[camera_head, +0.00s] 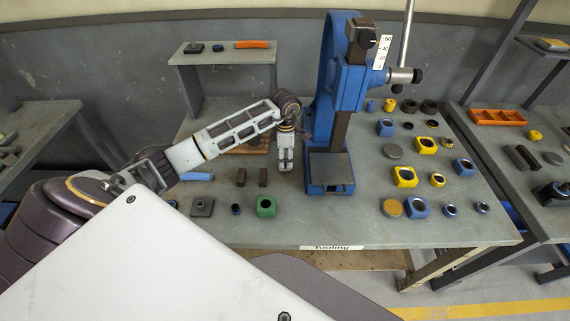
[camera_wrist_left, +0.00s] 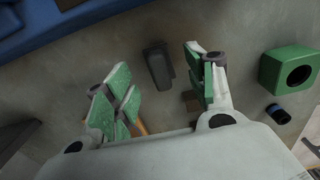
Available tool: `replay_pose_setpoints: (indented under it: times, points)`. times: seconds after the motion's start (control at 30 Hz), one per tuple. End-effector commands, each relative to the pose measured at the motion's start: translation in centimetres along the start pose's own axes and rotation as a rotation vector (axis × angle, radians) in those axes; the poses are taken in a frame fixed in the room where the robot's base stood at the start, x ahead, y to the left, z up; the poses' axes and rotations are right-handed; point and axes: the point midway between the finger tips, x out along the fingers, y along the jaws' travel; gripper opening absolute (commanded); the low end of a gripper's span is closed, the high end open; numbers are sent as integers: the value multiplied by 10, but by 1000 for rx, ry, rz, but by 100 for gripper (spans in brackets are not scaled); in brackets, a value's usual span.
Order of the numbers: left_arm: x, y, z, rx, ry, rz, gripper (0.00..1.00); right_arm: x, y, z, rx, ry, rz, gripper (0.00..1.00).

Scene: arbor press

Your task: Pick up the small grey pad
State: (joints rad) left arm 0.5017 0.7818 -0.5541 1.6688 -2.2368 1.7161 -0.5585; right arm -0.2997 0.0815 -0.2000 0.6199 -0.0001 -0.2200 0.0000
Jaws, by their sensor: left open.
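My left gripper (camera_head: 285,166) is over the bench, just left of the blue press, pointing down. In the left wrist view its green-padded fingers (camera_wrist_left: 160,93) are spread apart with nothing between the pads. A small dark grey block (camera_wrist_left: 158,65) lies on the bench below, seen in the gap between the fingers; it looks like the right one of two small dark blocks (camera_head: 263,177) in the head view. The other dark block (camera_head: 241,177) is beside it, partly hidden by a finger in the wrist view. I cannot tell for sure which piece is the grey pad. My right gripper is not in view.
The blue arbor press (camera_head: 344,75) stands close right of my left gripper. A green bored block (camera_head: 266,206), a black ring (camera_head: 236,209) and a square plate (camera_head: 202,207) lie near the front edge. Several yellow, blue and grey parts cover the bench's right side.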

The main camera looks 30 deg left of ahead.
Motion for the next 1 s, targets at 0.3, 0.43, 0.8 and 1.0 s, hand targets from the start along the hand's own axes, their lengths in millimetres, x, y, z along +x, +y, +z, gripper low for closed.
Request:
replay_pose_setpoints:
  times: [0.3,0.43,0.8,1.0]
  points:
    - [29,0,-2,1,-2,-2,55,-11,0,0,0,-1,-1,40]
    - [34,0,-2,1,0,-1,55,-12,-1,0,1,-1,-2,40]
    - [35,0,-2,1,0,0,55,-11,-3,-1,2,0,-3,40]
    - [35,0,-2,1,-1,0,39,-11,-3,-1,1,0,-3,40]
